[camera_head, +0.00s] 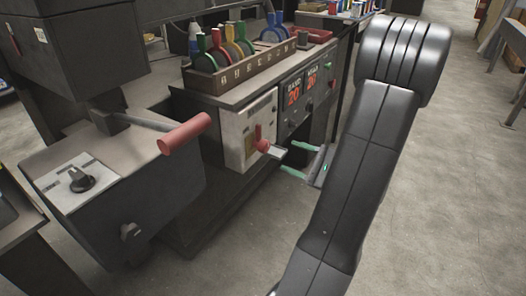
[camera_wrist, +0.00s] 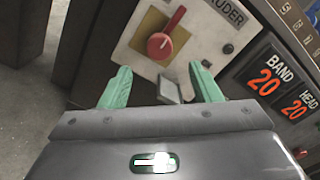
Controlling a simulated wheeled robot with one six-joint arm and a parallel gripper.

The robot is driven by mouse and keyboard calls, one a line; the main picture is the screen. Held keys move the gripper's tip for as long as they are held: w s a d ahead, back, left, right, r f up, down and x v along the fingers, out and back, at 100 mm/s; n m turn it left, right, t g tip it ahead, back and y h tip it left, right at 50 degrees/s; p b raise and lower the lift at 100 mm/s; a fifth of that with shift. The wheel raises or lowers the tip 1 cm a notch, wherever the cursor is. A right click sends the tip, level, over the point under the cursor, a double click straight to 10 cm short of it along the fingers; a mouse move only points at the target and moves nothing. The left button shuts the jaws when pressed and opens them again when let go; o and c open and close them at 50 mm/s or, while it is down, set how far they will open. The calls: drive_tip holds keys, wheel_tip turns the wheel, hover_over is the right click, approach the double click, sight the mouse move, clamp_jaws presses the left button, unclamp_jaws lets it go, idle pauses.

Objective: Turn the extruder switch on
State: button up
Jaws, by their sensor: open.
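The extruder switch (camera_head: 262,143) is a red rotary knob with a lever on a pale panel (camera_head: 238,145) of the dark cabinet. In the wrist view the knob (camera_wrist: 160,46) is near the top centre, its lever pointing up and right beside a label ending in "RUDER". My gripper (camera_head: 298,159) has green fingers, spread apart and empty, just right of the panel in the head view. In the wrist view the gripper (camera_wrist: 160,70) has its fingertips on either side below the knob, apart from it. A small grey tab (camera_wrist: 168,90) shows between the fingers.
Red-digit displays (camera_head: 293,91) marked BAND and HEAD sit right of the switch panel. A large red-gripped handle (camera_head: 185,133) sticks out from the left machine. The floor (camera_head: 440,190) at right is open.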

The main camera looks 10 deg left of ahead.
sight(268, 148)
drive_tip(key=b+x, duration=0.2)
drive_tip(key=x, duration=0.8)
drive_tip(key=c, duration=1)
